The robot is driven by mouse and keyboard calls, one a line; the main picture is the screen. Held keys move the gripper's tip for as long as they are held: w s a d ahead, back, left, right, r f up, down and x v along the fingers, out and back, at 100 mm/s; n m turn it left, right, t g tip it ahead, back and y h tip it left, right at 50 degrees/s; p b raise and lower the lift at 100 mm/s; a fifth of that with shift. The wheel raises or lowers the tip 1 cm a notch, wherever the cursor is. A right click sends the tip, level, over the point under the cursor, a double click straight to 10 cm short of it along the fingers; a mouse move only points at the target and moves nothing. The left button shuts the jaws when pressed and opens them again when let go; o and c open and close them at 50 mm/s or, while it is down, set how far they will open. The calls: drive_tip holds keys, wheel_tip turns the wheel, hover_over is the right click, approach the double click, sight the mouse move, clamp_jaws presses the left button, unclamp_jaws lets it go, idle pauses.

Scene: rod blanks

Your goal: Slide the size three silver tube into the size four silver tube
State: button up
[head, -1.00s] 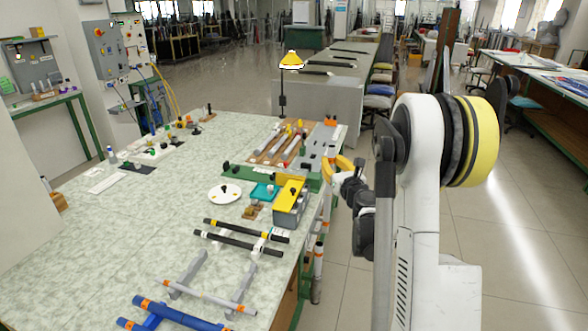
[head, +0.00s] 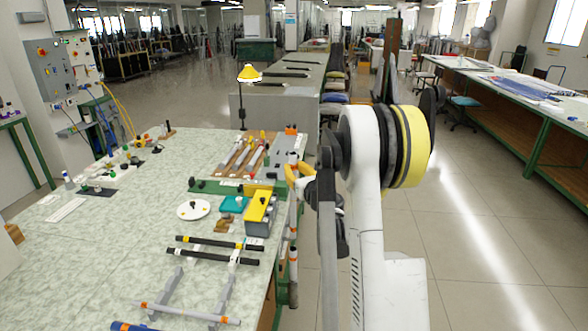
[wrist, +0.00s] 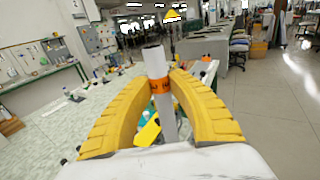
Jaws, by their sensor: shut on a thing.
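In the wrist view, the yellow fingers of my gripper (wrist: 160,88) are shut around a silver-grey tube (wrist: 154,60) with an orange band. The tube stands nearly upright between the fingertips; I cannot read its size. Another silver-grey tube with orange bands (head: 190,313) lies across grey supports at the front of the table. Its size mark is not readable either.
The speckled table (head: 110,255) holds black rods (head: 212,257), a yellow-topped box (head: 258,208), a white disc (head: 194,210) and a wooden tray of rods (head: 240,160). Open floor lies to the right.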

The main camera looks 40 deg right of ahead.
drive_tip(key=b, duration=0.4)
hover_over(294, 200)
drive_tip(key=shift+w+d+f, duration=0.1)
drive_tip(key=shift+w+f, duration=0.05)
drive_tip(key=shift+f, duration=1.05)
drive_tip(key=shift+w+d+f, duration=0.1)
drive_tip(key=shift+f, duration=1.1)
drive_tip(key=shift+a+b, duration=0.1)
drive_tip(key=shift+b, duration=0.25)
